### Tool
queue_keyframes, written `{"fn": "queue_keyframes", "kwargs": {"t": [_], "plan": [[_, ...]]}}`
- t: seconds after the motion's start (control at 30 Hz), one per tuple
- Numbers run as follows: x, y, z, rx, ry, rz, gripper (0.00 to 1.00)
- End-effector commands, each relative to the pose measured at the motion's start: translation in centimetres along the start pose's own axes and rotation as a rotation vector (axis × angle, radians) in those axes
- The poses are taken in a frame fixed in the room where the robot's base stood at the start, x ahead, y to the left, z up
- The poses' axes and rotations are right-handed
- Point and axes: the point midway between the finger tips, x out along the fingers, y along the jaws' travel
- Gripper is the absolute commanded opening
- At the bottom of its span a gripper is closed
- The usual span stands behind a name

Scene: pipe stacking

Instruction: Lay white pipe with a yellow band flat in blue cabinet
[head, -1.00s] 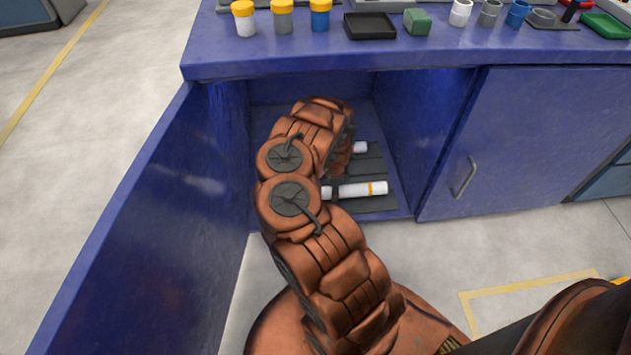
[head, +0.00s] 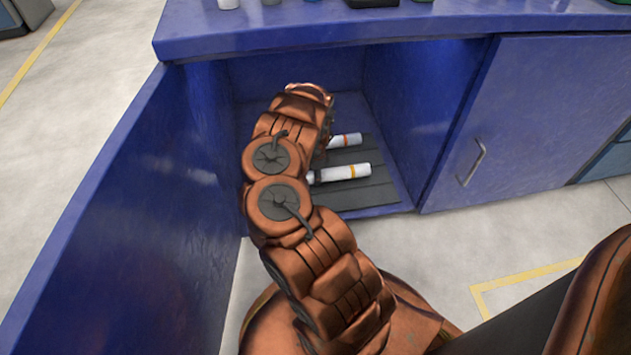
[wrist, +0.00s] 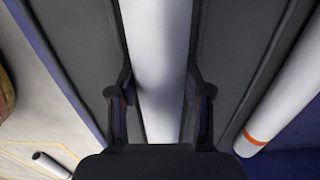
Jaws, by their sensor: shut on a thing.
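The white pipe with a yellow band (head: 345,173) is inside the open blue cabinet (head: 290,68), level over or on a dark grey ribbed mat (head: 375,190). I cannot tell whether it touches the mat. The pipe runs parallel to the mat's ribs. In the head view the gripper is hidden by my arm.
A second white pipe with an orange band (head: 346,140) lies behind, parallel; it is also at right in the wrist view (wrist: 275,95). The cabinet's open door (head: 110,215) stands at left. The closed door (head: 530,125) is at right. The worktop edge (head: 330,30) overhangs.

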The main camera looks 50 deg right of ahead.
Motion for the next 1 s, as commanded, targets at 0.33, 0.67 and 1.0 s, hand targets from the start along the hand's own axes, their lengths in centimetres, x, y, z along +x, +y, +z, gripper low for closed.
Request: {"fn": "queue_keyframes", "kwargs": {"t": [0.33,0.67,1.0], "plan": [[1.52,0.00,0.21,-0.003,0.000,0.000,0.04],[1.78,-0.03,0.20,-0.003,0.000,-0.001,0.54],[1.79,-0.01,0.20,-0.003,0.000,0.000,0.74]]}}
